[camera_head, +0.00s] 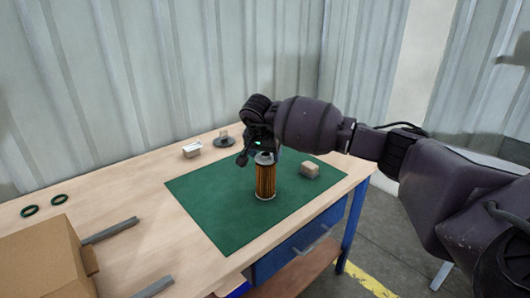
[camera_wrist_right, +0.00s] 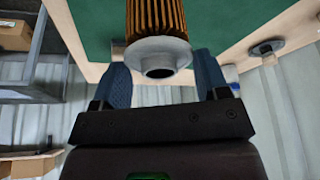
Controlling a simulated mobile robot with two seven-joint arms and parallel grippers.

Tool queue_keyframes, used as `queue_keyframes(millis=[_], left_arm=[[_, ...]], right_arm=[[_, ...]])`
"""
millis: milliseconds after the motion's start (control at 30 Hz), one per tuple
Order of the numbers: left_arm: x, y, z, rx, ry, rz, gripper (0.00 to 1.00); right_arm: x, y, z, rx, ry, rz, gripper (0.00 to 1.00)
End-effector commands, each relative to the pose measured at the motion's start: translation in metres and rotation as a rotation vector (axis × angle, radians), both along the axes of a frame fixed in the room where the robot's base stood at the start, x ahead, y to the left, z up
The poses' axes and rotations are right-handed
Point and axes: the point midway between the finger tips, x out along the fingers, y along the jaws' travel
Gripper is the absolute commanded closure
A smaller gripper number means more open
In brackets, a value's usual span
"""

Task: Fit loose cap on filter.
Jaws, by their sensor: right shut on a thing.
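The filter (camera_head: 265,181), a brown pleated cylinder, stands upright on the green mat (camera_head: 215,205). A grey cap (camera_head: 264,158) is at its top. In the right wrist view the cap (camera_wrist_right: 160,55) shows as a wide flange with a round open hub, against the end of the pleats (camera_wrist_right: 155,17). I cannot tell whether it is fully seated. My right gripper (camera_head: 261,152) is at the filter's top, its fingers on both sides of the cap, shut on it. The contact is partly hidden. My left gripper is not in view.
A small tan block (camera_head: 310,170) lies on the mat right of the filter. A white box (camera_head: 192,149) and a dark disc with a raised middle (camera_head: 223,141) are at the back. Two green rings (camera_head: 45,205) and a cardboard box (camera_head: 40,262) are at left. The mat's front is clear.

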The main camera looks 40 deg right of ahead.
Motion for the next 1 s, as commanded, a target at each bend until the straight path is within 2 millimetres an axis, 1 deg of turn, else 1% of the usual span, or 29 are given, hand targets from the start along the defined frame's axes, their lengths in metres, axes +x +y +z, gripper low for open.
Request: queue_keyframes(millis=[800, 833, 1000], left_arm=[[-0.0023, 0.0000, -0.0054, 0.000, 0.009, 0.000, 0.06], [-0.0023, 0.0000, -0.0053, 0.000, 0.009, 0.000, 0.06], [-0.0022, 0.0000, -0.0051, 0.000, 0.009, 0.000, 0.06]], right_arm=[[-0.0001, -0.0001, -0.0100, -0.001, 0.001, 0.000, 0.54], [-0.0001, -0.0001, -0.0098, -0.001, 0.001, 0.000, 0.29], [0.0000, -0.0001, -0.0095, 0.000, 0.000, 0.000, 0.03]])
